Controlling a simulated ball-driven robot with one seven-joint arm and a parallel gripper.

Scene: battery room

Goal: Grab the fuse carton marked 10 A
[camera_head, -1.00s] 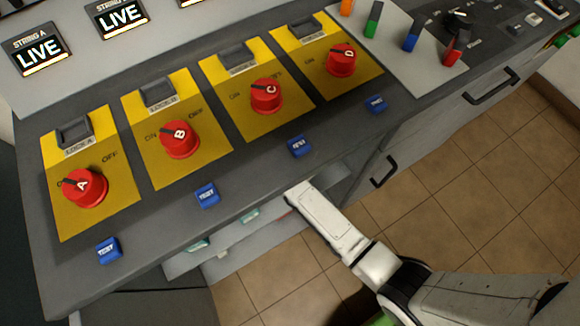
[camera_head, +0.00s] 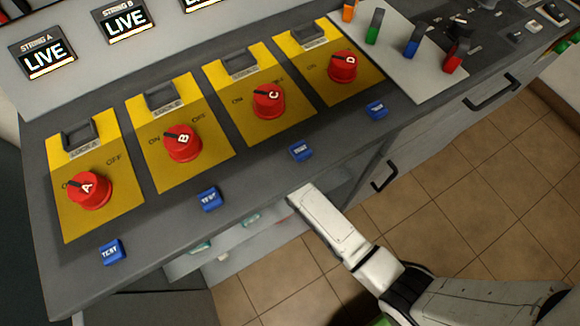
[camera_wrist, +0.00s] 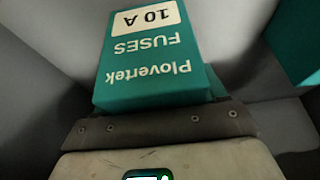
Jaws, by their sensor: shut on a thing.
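The fuse carton marked 10 A (camera_wrist: 150,72) is teal with a white label, and its lettering reads "Plovertek FUSES" upside down in the wrist view. My gripper (camera_wrist: 155,115) is shut on this carton, at the carton's near end. The far fingertips are hidden behind the carton. In the head view my white arm reaches under the console's front edge, and the gripper's tips and the held carton are hidden there.
Another teal carton (camera_wrist: 298,40) stands to the right in the wrist view, apart from the held one. Grey walls surround both. The console (camera_head: 250,180) above carries red knobs, blue TEST buttons and yellow plates. Tiled floor (camera_head: 480,200) is open at right.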

